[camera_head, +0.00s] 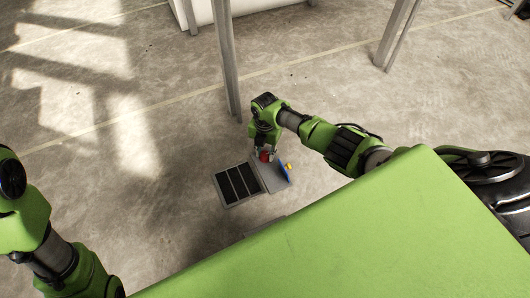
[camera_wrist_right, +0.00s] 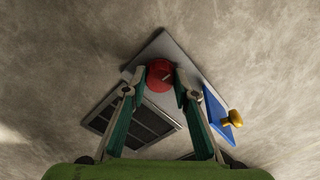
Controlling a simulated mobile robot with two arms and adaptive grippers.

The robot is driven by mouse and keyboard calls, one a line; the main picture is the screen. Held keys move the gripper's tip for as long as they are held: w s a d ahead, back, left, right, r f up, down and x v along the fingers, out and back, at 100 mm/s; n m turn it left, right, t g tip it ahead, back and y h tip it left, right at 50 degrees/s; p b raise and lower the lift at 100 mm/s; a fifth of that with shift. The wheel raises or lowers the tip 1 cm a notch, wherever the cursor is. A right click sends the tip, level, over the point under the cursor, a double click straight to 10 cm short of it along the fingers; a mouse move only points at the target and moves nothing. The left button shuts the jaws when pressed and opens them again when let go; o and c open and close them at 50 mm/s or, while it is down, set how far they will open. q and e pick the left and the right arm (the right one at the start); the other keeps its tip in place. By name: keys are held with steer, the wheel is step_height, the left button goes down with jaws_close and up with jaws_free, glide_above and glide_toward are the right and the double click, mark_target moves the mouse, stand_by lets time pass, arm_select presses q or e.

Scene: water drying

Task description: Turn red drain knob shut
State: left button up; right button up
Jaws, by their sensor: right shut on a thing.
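The red drain knob (camera_wrist_right: 160,73) sits on a grey metal plate (camera_wrist_right: 161,47) and is seen from above in the right wrist view. My right gripper (camera_wrist_right: 158,80) is shut on the knob, with one finger on each side of it. In the head view the red knob (camera_head: 265,156) shows as a small patch under the right gripper (camera_head: 264,152), which points down at it. The knob's lower part is hidden by the fingers. Of my left arm, only links show at the left edge of the head view; its gripper is out of view.
A dark slatted grate (camera_head: 238,184) lies left of the knob on the plate (camera_head: 273,178). A blue panel with a yellow knob (camera_wrist_right: 233,118) stands to the right. A grey metal post (camera_head: 229,70) rises behind my right gripper. The concrete floor around is mostly clear.

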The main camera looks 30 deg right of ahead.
mark_target(264, 154)
steer(key=shift+a+n, duration=0.1)
steer(key=shift+n, duration=0.3)
steer(key=o, duration=1.1)
step_height(264, 154, up, 12)
stand_by(0.6)
